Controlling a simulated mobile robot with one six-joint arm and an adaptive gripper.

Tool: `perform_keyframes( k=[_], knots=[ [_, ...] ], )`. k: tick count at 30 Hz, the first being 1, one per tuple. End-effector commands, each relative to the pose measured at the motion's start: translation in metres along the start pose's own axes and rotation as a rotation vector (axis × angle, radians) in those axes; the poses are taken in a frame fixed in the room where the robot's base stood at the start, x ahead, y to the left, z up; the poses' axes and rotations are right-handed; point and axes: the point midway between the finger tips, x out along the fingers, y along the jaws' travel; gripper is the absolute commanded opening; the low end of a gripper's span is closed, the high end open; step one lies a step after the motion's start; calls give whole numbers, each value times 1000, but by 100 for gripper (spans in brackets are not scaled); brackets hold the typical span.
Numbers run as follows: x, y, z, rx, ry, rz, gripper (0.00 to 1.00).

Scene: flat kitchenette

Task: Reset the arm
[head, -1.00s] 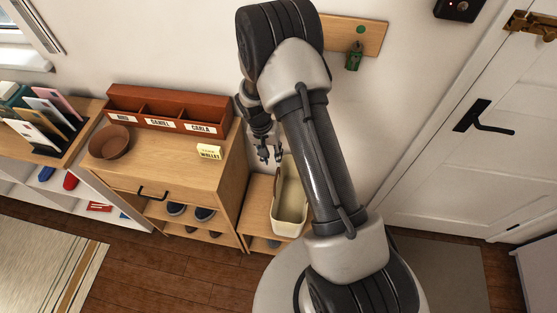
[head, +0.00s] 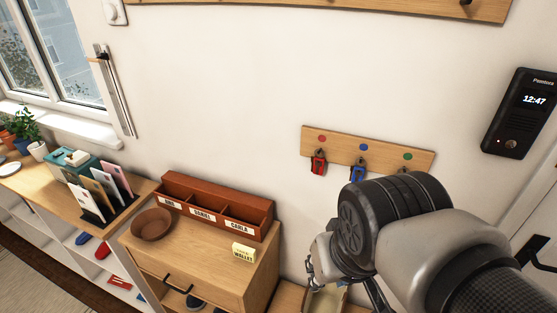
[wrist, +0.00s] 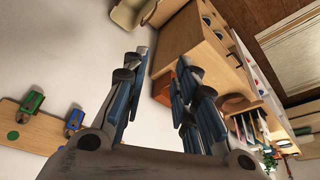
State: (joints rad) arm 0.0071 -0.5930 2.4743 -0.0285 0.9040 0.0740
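My arm reaches in from the lower right of the head view. My gripper (wrist: 160,68) shows in the wrist view with its two fingers apart and nothing between them; it is open. In the head view, only a small part of the gripper shows at the left of the wrist; the rest is hidden behind my arm. The gripper is in front of the wall, apart from the furniture.
A key board (head: 390,148) holds a red key fob (head: 319,163) and a blue one (head: 358,171); my arm partly covers the third. A cabinet (head: 215,270) bears a brown bowl (head: 151,225) and a red-brown sorter (head: 235,203). An intercom (head: 519,112) hangs right.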

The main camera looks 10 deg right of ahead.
Motion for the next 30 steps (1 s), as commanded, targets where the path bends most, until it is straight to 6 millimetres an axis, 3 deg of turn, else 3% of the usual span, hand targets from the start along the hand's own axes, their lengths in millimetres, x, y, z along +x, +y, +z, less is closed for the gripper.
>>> perform_keyframes(
  k=[3, 7, 30],
  knots=[
    [-10, -3, 20, -39, 37, -17, 27],
    [-13, -4, 29, -60, 50, -24, 27],
    [-13, -4, 29, -61, 51, -24, 27]
  ],
)
